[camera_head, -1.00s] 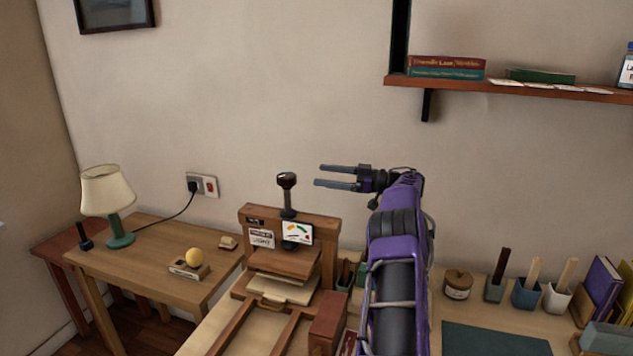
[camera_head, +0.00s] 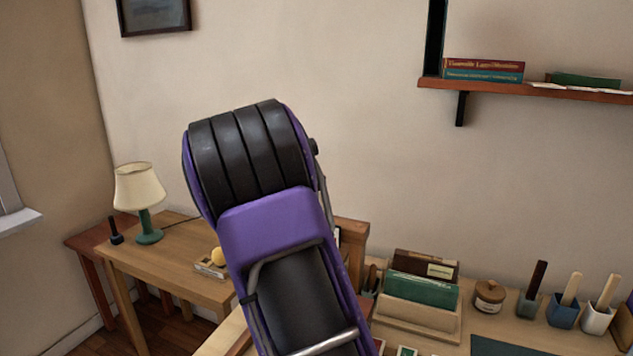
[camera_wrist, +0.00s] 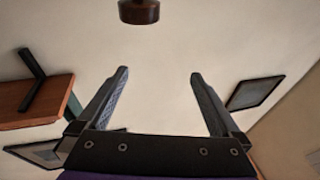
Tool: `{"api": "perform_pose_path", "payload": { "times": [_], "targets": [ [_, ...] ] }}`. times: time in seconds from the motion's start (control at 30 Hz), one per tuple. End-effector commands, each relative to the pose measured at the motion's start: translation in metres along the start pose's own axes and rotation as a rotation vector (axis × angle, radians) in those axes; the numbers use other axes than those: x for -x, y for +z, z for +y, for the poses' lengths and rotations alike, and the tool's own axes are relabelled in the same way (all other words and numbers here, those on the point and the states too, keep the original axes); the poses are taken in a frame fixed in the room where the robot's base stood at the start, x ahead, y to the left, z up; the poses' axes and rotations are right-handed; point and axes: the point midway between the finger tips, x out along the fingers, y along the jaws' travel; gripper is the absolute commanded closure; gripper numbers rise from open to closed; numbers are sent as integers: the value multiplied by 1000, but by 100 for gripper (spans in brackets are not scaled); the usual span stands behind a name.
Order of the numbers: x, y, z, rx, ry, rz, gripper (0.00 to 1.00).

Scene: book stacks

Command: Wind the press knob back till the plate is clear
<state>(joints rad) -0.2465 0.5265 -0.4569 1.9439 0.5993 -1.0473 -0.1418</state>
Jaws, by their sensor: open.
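The wooden press (camera_head: 354,236) is almost wholly hidden behind my arm in the head view; only the right end of its frame shows. Its plate, gauge and screw are hidden there. In the wrist view a dark, round knob (camera_wrist: 138,11), which looks like the press knob, is cut off by the top edge. My gripper (camera_wrist: 159,73) is open and empty, its two fingers pointing toward the top of the wrist view. The knob appears beyond the fingertips, a little left of the middle of the gap, and no contact shows. My gripper is not visible in the head view.
A side table (camera_head: 170,262) with a lamp (camera_head: 140,190) stands at the left. On the bench at right are a wooden holder (camera_head: 415,322) with books, a lidded jar (camera_head: 489,296) and several cups. A wall shelf (camera_head: 540,92) is at upper right.

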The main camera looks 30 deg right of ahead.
Motion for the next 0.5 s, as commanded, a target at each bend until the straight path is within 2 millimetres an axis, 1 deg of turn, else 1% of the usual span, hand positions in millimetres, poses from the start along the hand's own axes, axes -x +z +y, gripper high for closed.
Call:
{"api": "perform_pose_path", "payload": {
  "times": [0.03, 0.1, 0.2, 0.23, 0.3, 0.37, 0.5],
  "targets": [
    [18, 13, 4, 11, 30, -58, 0],
    [37, 28, 11, 29, 67, -123, 0],
    [54, 41, 18, 46, 97, -180, 0],
    [56, 43, 19, 48, 103, -190, 0],
    [56, 46, 21, 53, 109, -201, 0],
    [52, 48, 22, 54, 110, -202, 0],
    [30, 52, 25, 54, 112, -200, 0]
  ]
}}
